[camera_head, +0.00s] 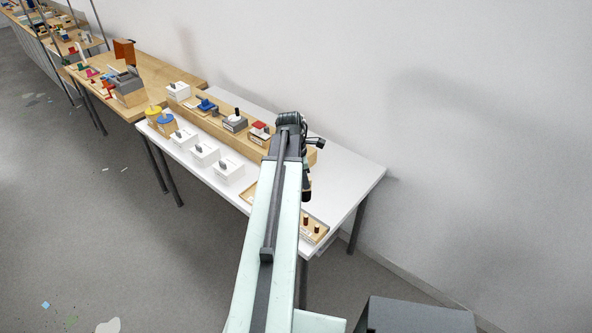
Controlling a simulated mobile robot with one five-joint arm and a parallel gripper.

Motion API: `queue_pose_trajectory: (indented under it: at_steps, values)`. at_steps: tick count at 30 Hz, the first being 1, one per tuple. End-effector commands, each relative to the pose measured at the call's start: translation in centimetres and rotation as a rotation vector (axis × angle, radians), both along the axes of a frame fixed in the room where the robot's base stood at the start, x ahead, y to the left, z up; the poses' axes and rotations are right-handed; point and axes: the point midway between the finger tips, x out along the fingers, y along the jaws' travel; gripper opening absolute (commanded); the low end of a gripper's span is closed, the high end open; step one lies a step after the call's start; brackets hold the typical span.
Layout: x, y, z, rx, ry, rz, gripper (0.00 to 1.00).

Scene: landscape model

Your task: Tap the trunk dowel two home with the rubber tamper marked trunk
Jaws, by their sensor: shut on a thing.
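My arm reaches over the white table, and my gripper (307,188) hangs down just right of the arm link. It is shut on a small dark piece (307,196); its marking is too small to read, so I cannot confirm that it is the trunk tamper. Two reddish-brown upright pegs, which look like the dowels, stand in a shallow wooden tray (322,236) at the table's near edge: one peg (306,219) is further left, the other (317,229) nearer the right. The gripper is above and apart from them. My arm hides the tray's middle, and the dowel numbers are unreadable.
A wooden riser (222,131) with several small blocks runs along the back of the white table (349,182). The table's right side is clear. A wooden table (176,75) adjoins at left.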

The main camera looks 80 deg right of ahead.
Motion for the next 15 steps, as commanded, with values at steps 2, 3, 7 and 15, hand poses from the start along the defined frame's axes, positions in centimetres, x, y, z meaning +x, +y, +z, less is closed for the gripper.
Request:
queue_pose_trajectory:
  at_steps: [2, 3, 7, 15]
  values:
    - [-0.2, 0.0, -0.2, 0.000, 0.000, -0.004, 0.00]
    - [-0.4, 0.0, -0.2, 0.000, 0.000, -0.006, 0.00]
    - [-0.9, 0.0, -0.2, 0.000, 0.000, -0.014, 0.00]
    - [-1.1, -0.1, -1.7, 0.000, 0.000, -0.018, 0.00]
